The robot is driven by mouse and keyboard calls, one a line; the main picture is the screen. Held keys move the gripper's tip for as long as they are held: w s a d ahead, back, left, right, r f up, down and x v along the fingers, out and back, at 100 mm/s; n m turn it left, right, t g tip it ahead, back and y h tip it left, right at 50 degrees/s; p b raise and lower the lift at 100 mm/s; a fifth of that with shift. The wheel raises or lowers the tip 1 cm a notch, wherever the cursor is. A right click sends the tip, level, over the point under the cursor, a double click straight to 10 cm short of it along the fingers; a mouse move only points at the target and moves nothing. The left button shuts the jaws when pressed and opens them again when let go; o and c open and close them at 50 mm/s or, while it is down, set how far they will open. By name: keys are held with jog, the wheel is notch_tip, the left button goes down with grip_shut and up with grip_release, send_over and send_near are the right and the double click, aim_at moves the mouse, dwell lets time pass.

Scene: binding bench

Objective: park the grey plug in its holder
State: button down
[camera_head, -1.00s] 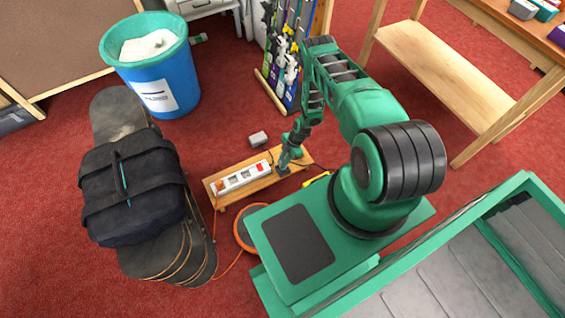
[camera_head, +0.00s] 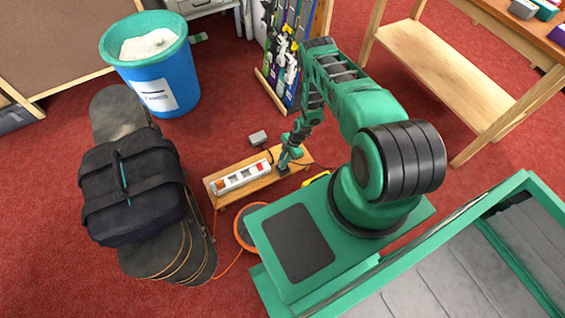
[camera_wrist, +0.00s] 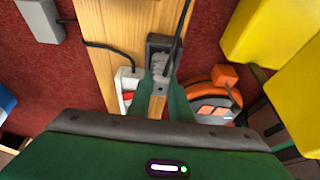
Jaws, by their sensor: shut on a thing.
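The grey plug (camera_wrist: 160,66) is between the fingertips of my gripper (camera_wrist: 158,88) in the wrist view. My gripper is shut on it, with a black cord running up from it. The dark holder (camera_wrist: 158,40) is on the wooden board (camera_wrist: 108,30), right at the plug. The plug appears within the holder's outline; I cannot tell how deep it sits. In the head view my gripper (camera_head: 284,167) is low at the right part of the board, hiding the plug.
A white power strip (camera_head: 242,177) lies on the board, left of my gripper. A grey box (camera_head: 258,138) with a cable is behind. An orange reel (camera_head: 250,222) and yellow blocks (camera_wrist: 258,30) lie close by. A bag (camera_head: 135,190) on skateboards stands left.

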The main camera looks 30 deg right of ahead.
jog(key=shift+f, duration=1)
dwell(1.8)
jog(key=c, duration=1.5)
grip_release()
jog(key=shift+c, duration=0.2)
jog(key=v, duration=1)
jog(key=shift+r, duration=0.35)
jog(key=shift+d, duration=0.1)
